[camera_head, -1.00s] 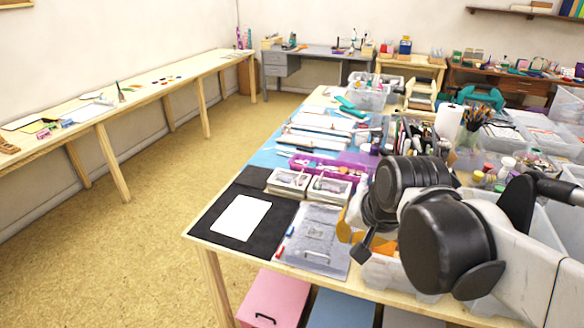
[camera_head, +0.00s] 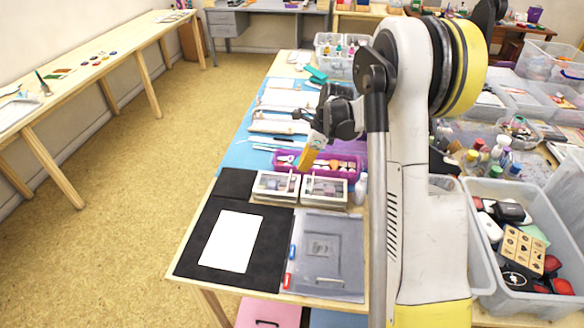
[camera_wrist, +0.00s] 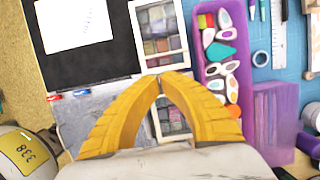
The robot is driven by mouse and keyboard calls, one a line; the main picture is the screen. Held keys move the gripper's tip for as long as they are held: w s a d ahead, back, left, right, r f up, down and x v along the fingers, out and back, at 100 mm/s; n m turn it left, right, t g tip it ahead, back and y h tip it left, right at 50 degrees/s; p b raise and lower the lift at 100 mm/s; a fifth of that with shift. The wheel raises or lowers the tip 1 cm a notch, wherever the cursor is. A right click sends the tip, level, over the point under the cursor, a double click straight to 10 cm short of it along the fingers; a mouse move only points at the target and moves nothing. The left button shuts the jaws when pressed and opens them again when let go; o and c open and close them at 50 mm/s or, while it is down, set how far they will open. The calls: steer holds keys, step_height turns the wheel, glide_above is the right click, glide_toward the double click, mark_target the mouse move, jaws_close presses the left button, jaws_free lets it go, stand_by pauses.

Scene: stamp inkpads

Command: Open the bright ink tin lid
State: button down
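Two white-framed ink tins with clear windowed lids stand side by side on the table, the left tin (camera_head: 276,186) next to the right tin (camera_head: 325,189). Both lids look closed. In the wrist view, the upper tin (camera_wrist: 160,32) shows rows of muted pads, and the lower tin (camera_wrist: 172,120) is partly hidden behind my fingers. I cannot tell which one is the bright tin. My gripper (camera_head: 306,166) has yellow fingers and hangs above and just behind the tins. In the wrist view its fingertips (camera_wrist: 163,79) meet, with nothing between them.
A purple tray (camera_head: 347,176) of small pieces lies behind the tins. A black mat (camera_head: 205,247) with a white sheet (camera_head: 231,241) and a grey clear-topped case (camera_head: 327,283) lie in front. A small bottle (camera_head: 361,189) stands right of the tins. Bins crowd the right side.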

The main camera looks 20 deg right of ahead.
mark_target(293, 187)
steer(key=b+x, duration=0.3)
steer(key=x, duration=0.6)
steer(key=shift+r, duration=0.1)
steer(key=shift+a+r+h, duration=0.15)
steer(key=shift+r+h, duration=0.15)
steer(key=shift+r, duration=0.15)
steer(key=shift+r+g, duration=0.1)
steer(key=shift+g, duration=0.2)
steer(key=shift+w+a+r+g+h+p, duration=0.2)
steer(key=shift+a+r+g+h+p, duration=0.1)
steer(key=shift+r+h+p, duration=0.3)
steer(key=shift+g+h, duration=0.3)
steer(key=shift+h, duration=0.1)
steer(key=a+r+p, duration=0.1)
steer(key=w+a+r+p, duration=0.1)
steer(key=r, duration=0.1)
steer(key=w+a+r+p, duration=0.1)
steer(key=r, duration=0.1)
steer(key=shift+w+a+p, duration=0.15)
steer(key=shift+p, duration=0.15)
steer(key=w+a+r+p, duration=0.2)
steer(key=w+a, duration=0.2)
steer(key=a, duration=0.2)
steer(key=shift+a+r, duration=0.2)
steer(key=shift+r, duration=0.15)
steer(key=shift+w, duration=0.15)
